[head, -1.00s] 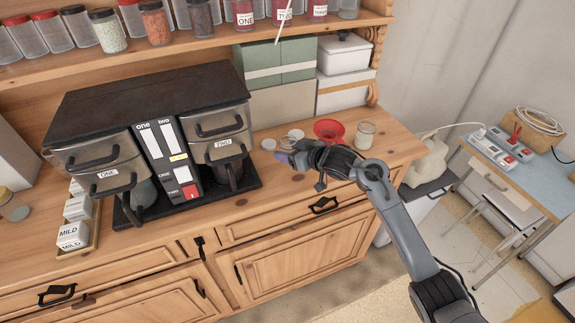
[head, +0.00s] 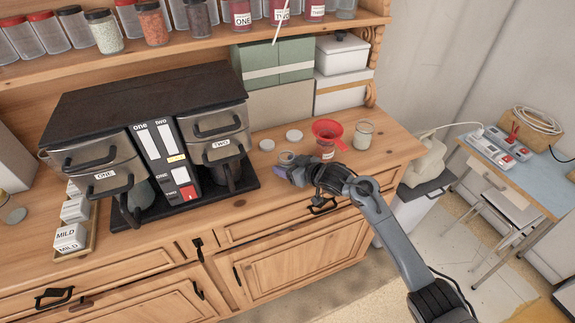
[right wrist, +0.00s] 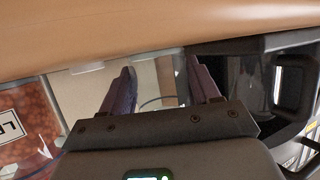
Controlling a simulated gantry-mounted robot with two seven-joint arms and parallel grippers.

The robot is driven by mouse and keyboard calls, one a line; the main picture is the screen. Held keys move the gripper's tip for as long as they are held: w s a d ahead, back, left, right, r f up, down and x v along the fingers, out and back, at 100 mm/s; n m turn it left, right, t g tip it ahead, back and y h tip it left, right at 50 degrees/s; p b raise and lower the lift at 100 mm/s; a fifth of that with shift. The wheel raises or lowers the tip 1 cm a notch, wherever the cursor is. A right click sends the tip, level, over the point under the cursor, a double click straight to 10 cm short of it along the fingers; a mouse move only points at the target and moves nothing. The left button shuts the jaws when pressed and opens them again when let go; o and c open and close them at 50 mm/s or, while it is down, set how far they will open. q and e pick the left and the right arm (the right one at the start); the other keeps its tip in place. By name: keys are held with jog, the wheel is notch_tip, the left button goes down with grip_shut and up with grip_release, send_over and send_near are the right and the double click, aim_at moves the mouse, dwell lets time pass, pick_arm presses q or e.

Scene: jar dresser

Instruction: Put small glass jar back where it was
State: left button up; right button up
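The small glass jar (head: 286,157) shows as a clear rim at the fingertips of my right gripper (head: 284,164), over the front part of the dresser top. The gripper seems shut around it. In the right wrist view the two fingers of my right gripper (right wrist: 160,80) stand apart with clear glass faintly between them. The hand hides most of the jar, and I cannot tell whether its base touches the wood. My left gripper is not in view.
A red funnel (head: 327,129) sits on a labelled jar right of the hand. Another glass jar (head: 363,134) stands further right. Two pale lids (head: 267,144) (head: 294,136) lie behind. The coffee machine (head: 150,135) is at left. Green boxes (head: 275,65) stand at the back.

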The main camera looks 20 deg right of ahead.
jog(key=o, duration=0.4)
jog(key=shift+r, duration=0.1)
jog(key=p+v, duration=0.1)
jog(key=v, duration=1.1)
jog(key=s+a+f+m+g+h, duration=0.15)
jog(key=s+a+f+h, duration=0.25)
jog(key=s+f, duration=0.8)
jog(key=s+f+g, duration=0.1)
jog(key=s+g, duration=0.1)
jog(key=s, duration=0.6)
jog(key=s+f+m+g+h, duration=0.1)
jog(key=s+g, duration=0.2)
jog(key=s, duration=0.5)
jog(key=s+f+g, duration=0.1)
jog(key=s+g, duration=0.1)
jog(key=s, duration=0.6)
jog(key=shift+s+a+m+h, duration=0.25)
jog(key=shift+s+a+h, duration=0.05)
